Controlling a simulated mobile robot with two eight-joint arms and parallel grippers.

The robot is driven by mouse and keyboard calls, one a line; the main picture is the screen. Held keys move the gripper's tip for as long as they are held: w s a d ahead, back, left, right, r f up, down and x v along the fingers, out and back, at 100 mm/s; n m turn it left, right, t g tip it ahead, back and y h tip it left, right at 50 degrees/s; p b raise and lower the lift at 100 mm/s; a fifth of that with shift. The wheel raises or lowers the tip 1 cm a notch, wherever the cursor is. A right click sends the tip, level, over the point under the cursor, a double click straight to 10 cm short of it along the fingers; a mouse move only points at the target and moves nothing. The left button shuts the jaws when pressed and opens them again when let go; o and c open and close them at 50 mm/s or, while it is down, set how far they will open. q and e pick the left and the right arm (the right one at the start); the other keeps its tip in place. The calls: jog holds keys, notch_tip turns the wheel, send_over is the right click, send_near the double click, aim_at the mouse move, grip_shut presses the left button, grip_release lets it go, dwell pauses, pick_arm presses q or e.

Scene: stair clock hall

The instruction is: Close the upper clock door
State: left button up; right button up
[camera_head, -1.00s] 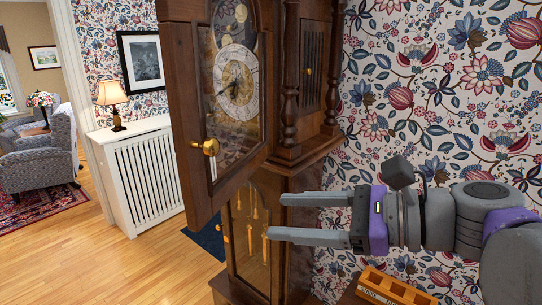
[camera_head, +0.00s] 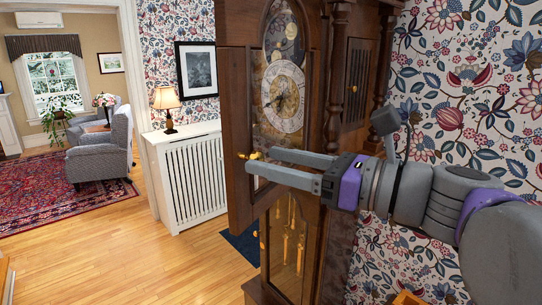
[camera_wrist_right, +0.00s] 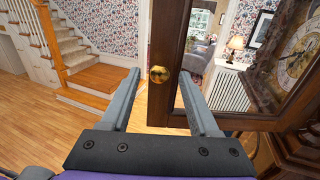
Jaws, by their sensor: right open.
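The upper clock door (camera_head: 234,105) is a dark wooden frame with a glass pane, standing swung open from the tall clock (camera_head: 338,75). Its brass knob (camera_head: 249,155) is near the fingertips of my right gripper (camera_head: 260,160), which reaches in from the right across the door. In the right wrist view the door's wooden frame (camera_wrist_right: 164,40) stands upright, and its knob (camera_wrist_right: 159,74) shows between the two spread fingers of the right gripper (camera_wrist_right: 160,76). The fingers are open and not closed on the knob. The clock dial (camera_head: 284,97) shows beyond the door frame. My left gripper is out of view.
The lower clock case with its brass weights (camera_head: 286,240) is below the arm. Flowered wallpaper is close on the right. A white radiator cover (camera_head: 190,180) with a lamp (camera_head: 167,106) stands to the left. The wooden floor (camera_head: 150,255) at front left is clear.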

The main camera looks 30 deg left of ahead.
jog(key=shift+a, duration=0.5)
grip_shut()
dwell(1.2)
